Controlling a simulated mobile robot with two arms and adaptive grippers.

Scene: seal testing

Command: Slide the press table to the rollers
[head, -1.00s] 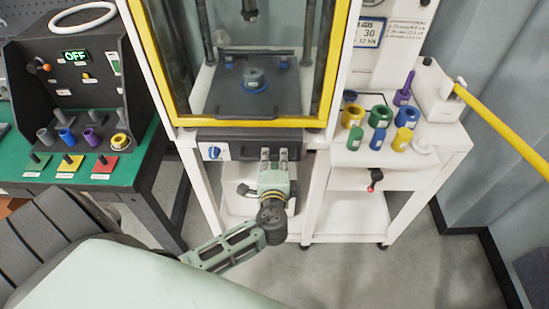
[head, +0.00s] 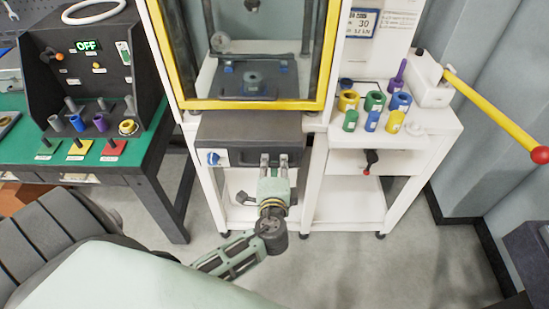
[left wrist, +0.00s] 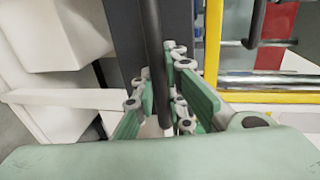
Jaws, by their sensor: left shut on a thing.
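The press table, a dark grey slab (head: 245,127), sticks out at the front of the press below the yellow frame. In the left wrist view, a dark bar (left wrist: 152,50) runs between the green finger pads. The fingers hide most of the handle. I cannot make out the rollers for certain. My right gripper is not in view.
Inside the yellow frame (head: 255,104) a dark plate (head: 235,82) carries a small grey part. Coloured rings and cylinders stand on the white side shelf (head: 435,125). A yellow lever (head: 495,112) sticks out at the right. The floor in front is clear.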

